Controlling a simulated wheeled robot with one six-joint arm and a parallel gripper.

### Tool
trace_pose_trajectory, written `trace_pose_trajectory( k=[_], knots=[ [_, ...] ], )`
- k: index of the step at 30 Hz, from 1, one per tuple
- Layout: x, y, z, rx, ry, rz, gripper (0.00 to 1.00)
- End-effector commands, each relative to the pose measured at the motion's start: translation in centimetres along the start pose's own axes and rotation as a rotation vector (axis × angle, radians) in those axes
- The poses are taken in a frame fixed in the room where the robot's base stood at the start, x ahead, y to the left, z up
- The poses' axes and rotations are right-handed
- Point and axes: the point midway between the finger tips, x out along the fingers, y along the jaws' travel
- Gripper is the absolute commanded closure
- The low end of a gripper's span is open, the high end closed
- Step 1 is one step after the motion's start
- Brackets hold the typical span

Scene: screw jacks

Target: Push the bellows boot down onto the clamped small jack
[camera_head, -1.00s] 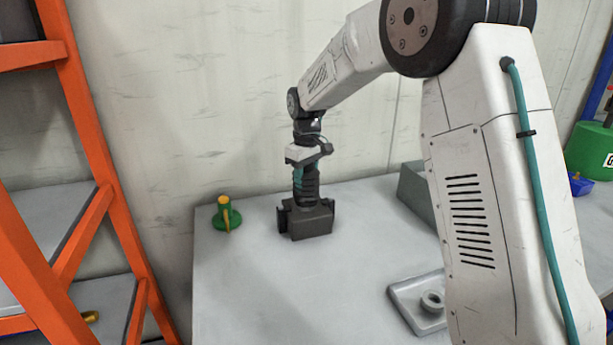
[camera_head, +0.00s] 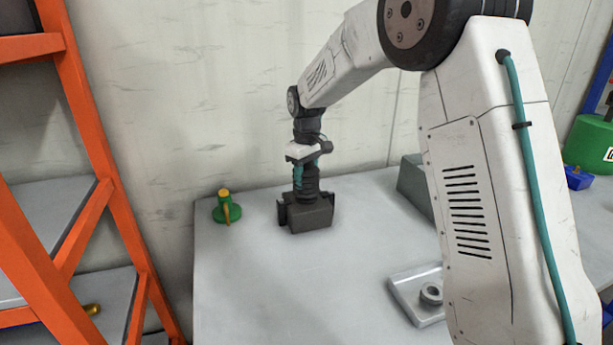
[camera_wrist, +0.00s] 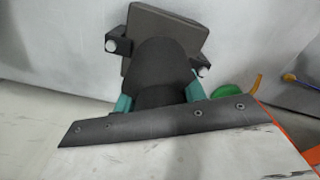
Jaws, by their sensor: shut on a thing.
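My gripper (camera_head: 307,172) points down over the clamp at the back of the bench. Its teal fingers are shut on the dark ribbed bellows boot (camera_head: 306,187), one on each side. The boot stands about upright, right above the dark clamp block (camera_head: 310,215). In the wrist view, the boot (camera_wrist: 160,70) runs from between the fingers (camera_wrist: 160,95) to the clamp block (camera_wrist: 165,22), whose two jaws stick out at its sides. The small jack in the clamp is hidden by the boot and block, so I cannot tell how far the boot covers it.
A green jack with a yellow top (camera_head: 227,208) stands left of the clamp. A grey plate with a ring-shaped part (camera_head: 420,297) lies front right. A grey block (camera_head: 415,185) stands behind my arm. Orange shelving (camera_head: 95,150) is at left. The bench front is clear.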

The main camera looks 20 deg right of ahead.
Motion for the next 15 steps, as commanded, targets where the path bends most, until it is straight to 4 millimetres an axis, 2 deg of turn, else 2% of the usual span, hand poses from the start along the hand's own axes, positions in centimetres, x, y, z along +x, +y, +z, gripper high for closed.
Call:
trace_pose_trajectory(
  k=[11,12,14,15],
  knots=[
    [0.44,0.00,0.00,0.000,0.000,0.000,0.84],
    [0.45,0.00,0.00,0.000,0.000,0.000,0.54],
    [0.45,0.00,0.01,0.000,0.000,0.000,0.37],
    [0.46,-0.01,0.01,0.000,-0.001,0.000,0.34]
  ],
)
